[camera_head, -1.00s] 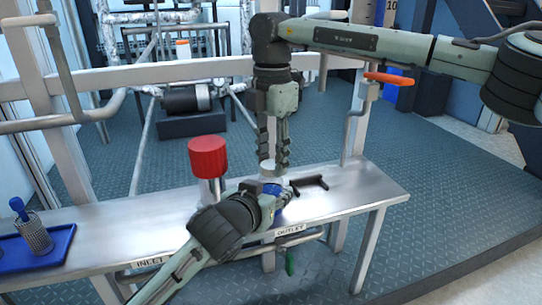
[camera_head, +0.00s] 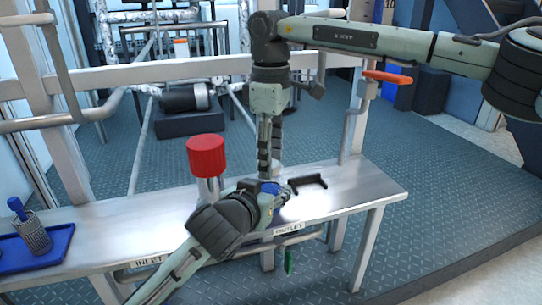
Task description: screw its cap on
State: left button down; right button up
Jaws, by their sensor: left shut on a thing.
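My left gripper (camera_head: 268,198) reaches in low over the steel bench. It is shut on a blue part (camera_head: 269,187), most of which the gripper hides. My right gripper (camera_head: 270,168) points straight down just above it. Its fingers show nearly edge-on, one partly behind the other, so I cannot tell whether they are open or shut. I cannot make out a separate cap; any cap between the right fingertips and the blue part is hidden.
The bench (camera_head: 355,190) has a black bracket-like handle (camera_head: 307,184) right of the grippers. A red cylinder (camera_head: 206,156) stands on a metal stem to the left. A blue tray (camera_head: 50,250) with a mesh cup (camera_head: 35,233) lies far left. An orange lever (camera_head: 387,77) is behind right.

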jog(key=shift+r, duration=2.25)
jog(key=shift+c, duration=0.4)
